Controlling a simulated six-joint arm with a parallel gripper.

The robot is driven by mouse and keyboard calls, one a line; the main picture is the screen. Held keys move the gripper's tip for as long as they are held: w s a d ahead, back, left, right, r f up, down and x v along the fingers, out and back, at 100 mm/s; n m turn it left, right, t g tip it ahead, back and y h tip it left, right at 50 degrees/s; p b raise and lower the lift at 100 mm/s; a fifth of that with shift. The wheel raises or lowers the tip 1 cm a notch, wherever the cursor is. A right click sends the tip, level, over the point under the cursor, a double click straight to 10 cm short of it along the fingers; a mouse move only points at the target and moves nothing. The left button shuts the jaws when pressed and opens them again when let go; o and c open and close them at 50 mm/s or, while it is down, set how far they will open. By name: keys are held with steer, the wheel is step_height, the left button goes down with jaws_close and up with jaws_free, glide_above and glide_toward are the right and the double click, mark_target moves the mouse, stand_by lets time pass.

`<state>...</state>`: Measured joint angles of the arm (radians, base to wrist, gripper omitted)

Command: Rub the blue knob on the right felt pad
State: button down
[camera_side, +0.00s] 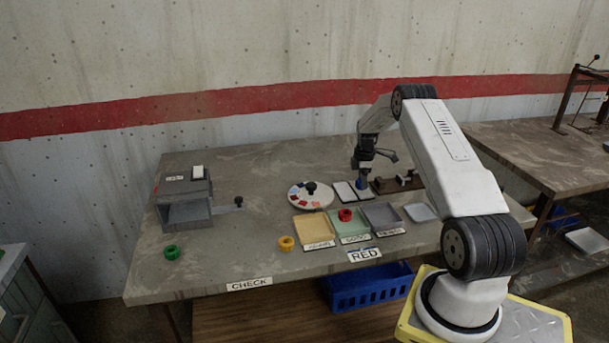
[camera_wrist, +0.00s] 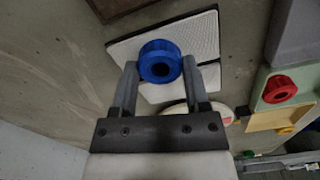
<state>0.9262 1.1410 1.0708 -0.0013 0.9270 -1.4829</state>
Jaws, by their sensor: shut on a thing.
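My gripper (camera_side: 363,176) is shut on the blue knob (camera_side: 361,185) over the two white felt pads behind the coloured trays. In the wrist view the blue knob (camera_wrist: 160,61) sits between my two fingertips (camera_wrist: 158,72). The right felt pad (camera_wrist: 195,35), the one nearer the brown block, lies under and behind the knob. The left felt pad (camera_wrist: 168,91) shows below it, partly hidden by my fingers; it also shows in the side view (camera_side: 344,193). The knob is at or just above the right pad; I cannot tell if they touch.
A white dial (camera_side: 303,200) stands left of the pads. The green tray (camera_side: 345,232) holds a red knob (camera_side: 345,215), between yellow (camera_side: 314,226) and grey (camera_side: 382,216) trays. A brown rail block (camera_side: 398,184) is close on the right. The left front table is mostly clear.

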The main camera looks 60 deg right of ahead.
steer(key=shift+w+d+f, duration=0.1)
steer(key=shift+w+d, duration=0.2)
steer(key=shift+w+d, duration=0.15)
steer(key=shift+w, duration=0.05)
steer(key=shift+w+d, duration=0.3)
steer(key=shift+s, duration=0.1)
stand_by(0.4)
steer(key=shift+s+a, duration=0.35)
steer(key=shift+a, duration=0.1)
steer(key=shift+s+a, duration=0.15)
steer(key=shift+s, duration=0.05)
steer(key=shift+s+a, duration=0.35)
